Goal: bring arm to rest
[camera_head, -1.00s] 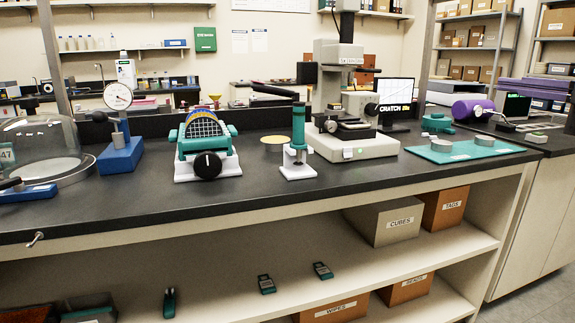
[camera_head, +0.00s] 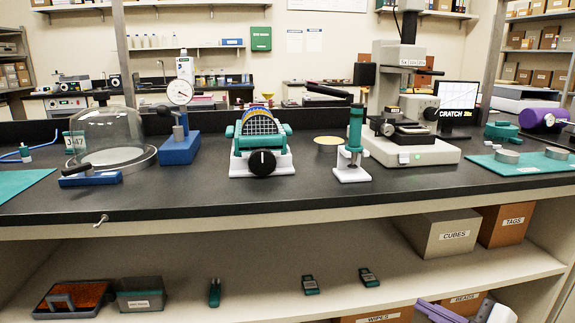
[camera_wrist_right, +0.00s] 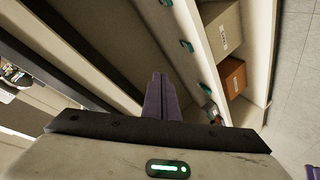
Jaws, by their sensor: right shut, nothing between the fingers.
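My right gripper (camera_head: 438,312) shows at the bottom right of the head view, in front of the lower shelf and below the bench top. Only its purple fingers and a pale part of my arm show there. In the right wrist view its purple fingers (camera_wrist_right: 160,95) are together, with nothing between them. The fingers stand clear of the shelf unit's contents. My left gripper is not in view.
The black bench top (camera_head: 220,196) carries a glass dome (camera_head: 108,135), dial gauge (camera_head: 180,95), drum device (camera_head: 262,148) and stylus instrument (camera_head: 410,150). Below it, the shelf (camera_head: 255,285) holds boxes, including the CUBES box (camera_head: 440,236). Grey floor (camera_wrist_right: 296,90) lies beside the unit.

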